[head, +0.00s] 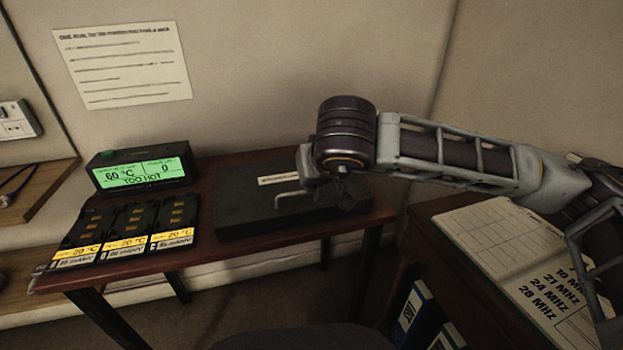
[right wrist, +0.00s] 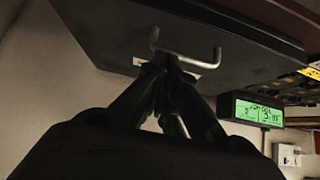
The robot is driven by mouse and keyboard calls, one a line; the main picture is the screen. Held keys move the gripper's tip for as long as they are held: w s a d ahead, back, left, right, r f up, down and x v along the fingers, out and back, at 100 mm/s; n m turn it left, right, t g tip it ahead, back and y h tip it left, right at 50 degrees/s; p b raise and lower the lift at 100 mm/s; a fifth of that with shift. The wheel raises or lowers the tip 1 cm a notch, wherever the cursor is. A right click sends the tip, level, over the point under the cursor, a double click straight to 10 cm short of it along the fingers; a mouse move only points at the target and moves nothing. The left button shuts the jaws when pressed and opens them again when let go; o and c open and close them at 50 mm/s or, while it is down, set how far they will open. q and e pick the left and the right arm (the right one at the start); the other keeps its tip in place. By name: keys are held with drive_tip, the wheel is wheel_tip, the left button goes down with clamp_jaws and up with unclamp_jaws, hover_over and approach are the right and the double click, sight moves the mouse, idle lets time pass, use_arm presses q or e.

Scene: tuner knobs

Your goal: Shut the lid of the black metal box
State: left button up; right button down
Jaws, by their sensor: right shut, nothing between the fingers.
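The black metal box (head: 265,218) lies on the wooden table, right of the battery charger. Its dark lid (head: 250,185) lies flat over it, with a pale label (head: 279,179) and a bent metal handle (head: 290,197); I see no clear gap under it. My right gripper (head: 345,196) is over the right part of the box, hiding some of it. In the right wrist view its fingers (right wrist: 170,62) are shut and empty, with tips close to the label and the handle (right wrist: 186,57); whether they touch the lid I cannot tell. My left gripper is not in view.
A display (head: 143,167) reading 60 °C and TOO HOT stands at the table's back left. Several battery-like modules (head: 128,225) lie in front of it. A cabinet with a paper chart (head: 515,255) stands at the right. A chair top (head: 290,338) shows below.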

drive_tip(key=shift+s, duration=0.1)
idle(0.6)
drive_tip(key=v, duration=1.1)
drive_tip(key=shift+s+r, duration=0.25)
drive_tip(key=shift+s, duration=0.1)
